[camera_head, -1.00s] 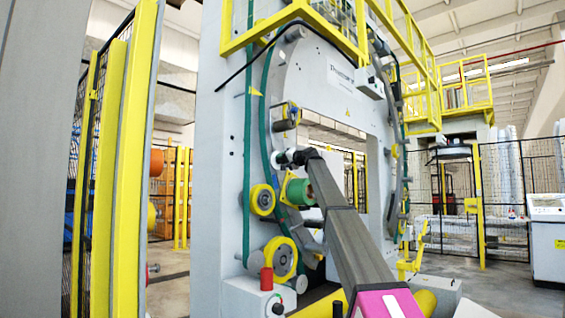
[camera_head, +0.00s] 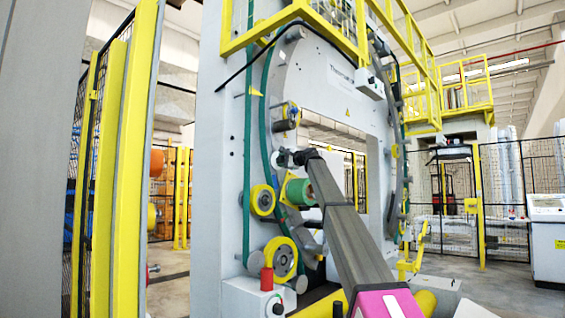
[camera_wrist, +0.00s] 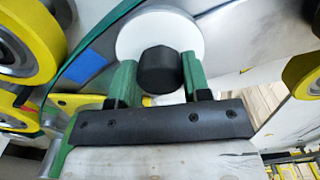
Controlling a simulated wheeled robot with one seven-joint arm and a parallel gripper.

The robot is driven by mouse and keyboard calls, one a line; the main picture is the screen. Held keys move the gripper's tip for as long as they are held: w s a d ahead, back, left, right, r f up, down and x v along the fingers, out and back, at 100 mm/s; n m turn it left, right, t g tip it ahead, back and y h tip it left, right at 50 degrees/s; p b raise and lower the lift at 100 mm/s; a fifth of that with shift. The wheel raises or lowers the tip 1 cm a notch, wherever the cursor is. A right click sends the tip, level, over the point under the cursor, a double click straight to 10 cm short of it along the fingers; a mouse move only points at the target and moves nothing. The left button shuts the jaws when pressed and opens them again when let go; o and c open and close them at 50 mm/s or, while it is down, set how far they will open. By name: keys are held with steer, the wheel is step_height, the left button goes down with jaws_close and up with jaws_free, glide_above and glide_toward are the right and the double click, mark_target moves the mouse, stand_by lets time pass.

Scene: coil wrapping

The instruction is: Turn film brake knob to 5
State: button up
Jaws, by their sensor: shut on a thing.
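In the wrist view, a black faceted knob (camera_wrist: 157,69) stands in front of a round white dial (camera_wrist: 190,38). My gripper (camera_wrist: 159,64) has its two green fingers on either side of the knob and is shut on it. No numbers or pointer mark can be read on the dial or knob. In the head view, my gripper (camera_head: 300,157) is at the ring machine's left side, at the end of my dark arm, and the knob is too small to make out clearly there.
The grey ring machine (camera_head: 318,75) fills the middle. A green roller (camera_head: 298,191) and yellow-rimmed wheels (camera_head: 262,199) sit close below my gripper. In the wrist view, a yellow wheel (camera_wrist: 30,40) is at upper left. A yellow post (camera_head: 125,170) stands at left.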

steer(key=shift+m, duration=0.4)
steer(key=o, duration=0.9)
steer(key=shift+s+d, duration=0.1)
steer(key=v, duration=1)
steer(key=shift+s+d, duration=0.2)
